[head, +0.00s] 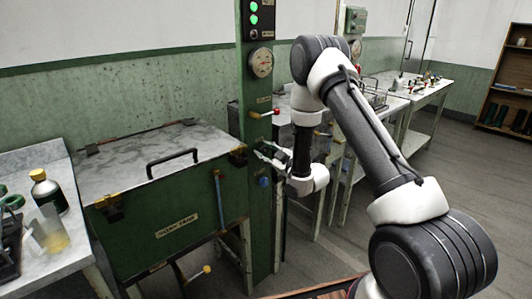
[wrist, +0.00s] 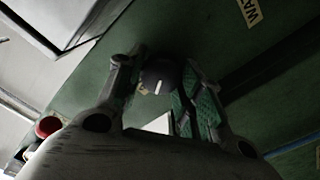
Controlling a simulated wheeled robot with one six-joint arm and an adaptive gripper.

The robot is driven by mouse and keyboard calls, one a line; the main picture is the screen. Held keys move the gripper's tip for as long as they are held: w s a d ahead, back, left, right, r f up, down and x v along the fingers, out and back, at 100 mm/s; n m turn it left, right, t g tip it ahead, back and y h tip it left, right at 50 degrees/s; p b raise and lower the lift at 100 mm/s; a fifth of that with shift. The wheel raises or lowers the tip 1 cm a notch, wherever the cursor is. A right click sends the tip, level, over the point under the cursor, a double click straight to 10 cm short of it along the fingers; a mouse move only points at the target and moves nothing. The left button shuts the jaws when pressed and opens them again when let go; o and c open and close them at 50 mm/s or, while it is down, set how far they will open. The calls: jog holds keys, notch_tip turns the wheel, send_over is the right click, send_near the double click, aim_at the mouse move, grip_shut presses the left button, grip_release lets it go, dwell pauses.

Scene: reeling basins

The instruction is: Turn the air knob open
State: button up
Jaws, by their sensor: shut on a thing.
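A dark round knob (wrist: 157,77) with a white pointer mark sits on the green post (head: 258,219), between my fingertips in the wrist view. I take it as the air knob; the label by it is mostly covered and cannot be read. My gripper (wrist: 161,72) is shut on this knob, one finger on each side. In the head view my gripper (head: 264,151) is at the post's face, below a red-tipped lever, and hides the knob. The white mark points along the fingers' length in the wrist view.
A blue knob (head: 263,181) is just below my gripper. The red-tipped lever (head: 276,112), a gauge (head: 261,62) and a light box with green lamps (head: 254,13) are above. A green lidded tank (head: 170,222) stands left. Tables with small items stand behind my arm.

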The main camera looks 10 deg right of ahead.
jog(key=n, duration=0.5)
jog(key=shift+f+n, duration=0.1)
jog(key=shift+n, duration=0.2)
jog(key=n, duration=0.5)
jog(key=shift+s+a+f+n, duration=0.1)
jog(key=shift+n, duration=0.3)
jog(key=o, duration=1)
jog(key=v, duration=1.2)
